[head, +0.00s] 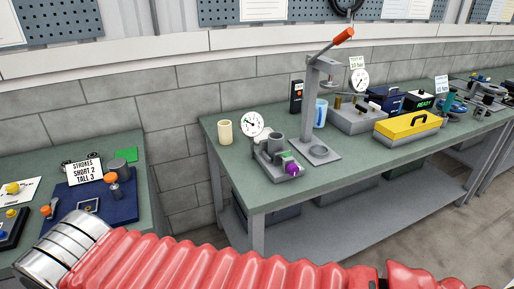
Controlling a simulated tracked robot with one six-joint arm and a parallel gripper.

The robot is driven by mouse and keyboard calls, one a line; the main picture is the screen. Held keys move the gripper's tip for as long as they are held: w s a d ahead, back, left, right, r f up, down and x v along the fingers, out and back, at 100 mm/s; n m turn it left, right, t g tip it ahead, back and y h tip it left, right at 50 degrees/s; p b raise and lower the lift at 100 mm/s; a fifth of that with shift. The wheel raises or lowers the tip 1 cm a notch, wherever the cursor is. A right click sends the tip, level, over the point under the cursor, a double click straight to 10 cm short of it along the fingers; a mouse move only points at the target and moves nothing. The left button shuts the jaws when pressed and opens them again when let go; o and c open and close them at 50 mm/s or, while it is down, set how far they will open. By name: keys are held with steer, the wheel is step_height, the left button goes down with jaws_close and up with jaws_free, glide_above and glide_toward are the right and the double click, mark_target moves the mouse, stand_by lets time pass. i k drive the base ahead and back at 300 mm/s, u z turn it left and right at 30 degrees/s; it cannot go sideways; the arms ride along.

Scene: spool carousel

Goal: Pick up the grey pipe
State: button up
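No loose pipe stands out clearly. A darker grey cylinder (118,166) is at the back of the blue mat on the left bench. I cannot tell whether either one is the grey pipe. My gripper is not in view. A red ribbed sleeve with a silver ringed end, which seems to be part of my arm, crosses the bottom of the picture and hides what lies behind it.
A lever press (322,105) with a red handle stands on the long bench (232,188). A sign (85,171) stands on the left bench. A gap separates the benches.

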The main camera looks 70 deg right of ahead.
mark_target(275, 140)
steer(key=u, duration=1.5)
steer(key=k, duration=2.25)
steer(key=z, duration=0.55)
